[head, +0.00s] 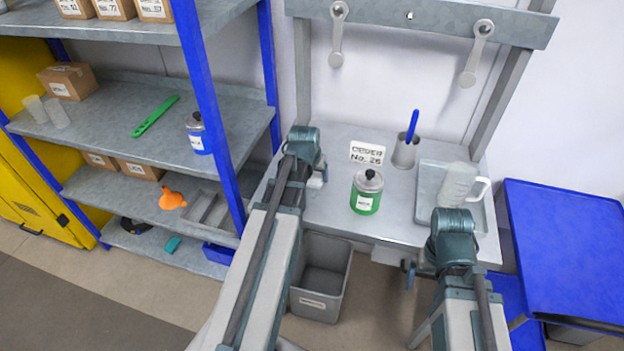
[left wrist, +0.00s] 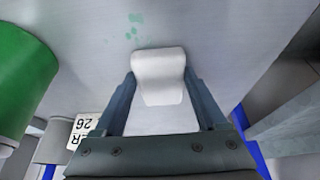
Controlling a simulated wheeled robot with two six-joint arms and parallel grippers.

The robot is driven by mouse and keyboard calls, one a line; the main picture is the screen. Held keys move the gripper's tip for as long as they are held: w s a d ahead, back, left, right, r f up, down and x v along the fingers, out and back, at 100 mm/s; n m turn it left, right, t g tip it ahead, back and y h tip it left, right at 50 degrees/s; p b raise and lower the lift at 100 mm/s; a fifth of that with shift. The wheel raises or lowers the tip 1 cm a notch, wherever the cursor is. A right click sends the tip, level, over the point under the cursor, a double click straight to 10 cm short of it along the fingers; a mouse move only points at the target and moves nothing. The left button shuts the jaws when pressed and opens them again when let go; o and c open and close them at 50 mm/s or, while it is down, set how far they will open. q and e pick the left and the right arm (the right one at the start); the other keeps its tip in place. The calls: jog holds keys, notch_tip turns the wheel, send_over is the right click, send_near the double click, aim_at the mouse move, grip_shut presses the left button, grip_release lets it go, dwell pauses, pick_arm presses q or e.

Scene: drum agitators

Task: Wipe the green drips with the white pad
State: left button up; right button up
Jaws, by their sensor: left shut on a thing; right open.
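The white pad (left wrist: 158,78) is between the two fingers of my left gripper (left wrist: 160,92), which is shut on it. In the left wrist view, several small green drips (left wrist: 135,30) mark the grey bench top just beyond the pad's far edge, apart from it in the picture. I cannot tell whether the pad touches the bench. In the head view my left gripper (head: 317,178) is over the left part of the bench (head: 325,218), and I cannot make out the drips there. My right gripper (head: 408,270) is open and empty near the bench's front edge.
A green jar (head: 366,195) with a dark knob stands right of my left gripper. Behind it are a label card (head: 367,153) and a metal cup (head: 405,152) with a blue handle. A tray (head: 428,180) holds a jug (head: 458,184). A grey bin (head: 322,278) stands below.

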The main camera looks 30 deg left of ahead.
pick_arm(q)
jog(key=shift+w+a, duration=0.15)
jog(key=shift+w, duration=0.65)
jog(key=shift+w, duration=0.1)
jog(key=shift+w+a+f, duration=0.1)
jog(key=shift+w+a, duration=0.1)
jog(key=shift+w, duration=0.6)
jog(key=shift+w+a, duration=0.2)
jog(key=shift+w, duration=0.6)
jog(key=shift+d, duration=0.15)
jog(key=shift+w+d, duration=0.25)
jog(key=shift+d, duration=0.65)
jog(key=shift+s, duration=0.1)
